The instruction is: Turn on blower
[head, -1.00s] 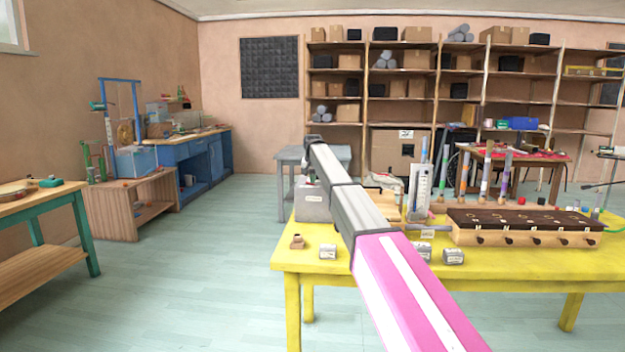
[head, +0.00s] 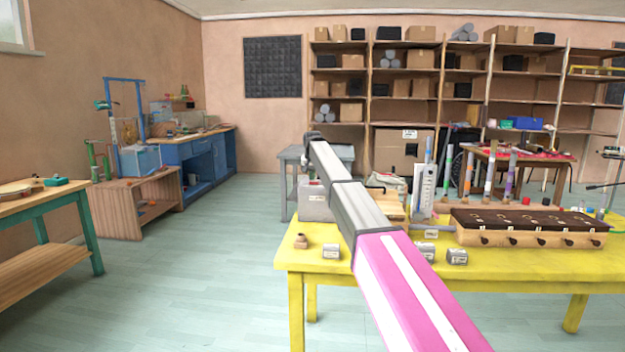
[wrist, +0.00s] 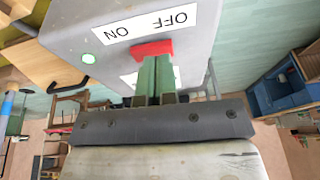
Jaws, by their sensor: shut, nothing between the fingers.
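The blower is a grey box (head: 316,203) on the yellow table's left part, partly hidden behind my arm in the head view. In the wrist view the blower housing (wrist: 90,20) fills the top, with an upside-down ON/OFF label (wrist: 145,25). The switch's exact setting is unclear. My gripper is hidden in the head view.
The yellow table (head: 400,272) also bears a long wooden box with knobs (head: 530,236), small labelled blocks (head: 457,257) and upright tubes (head: 490,172). A grey table (head: 290,155) stands behind. Open floor (head: 190,270) lies to the left.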

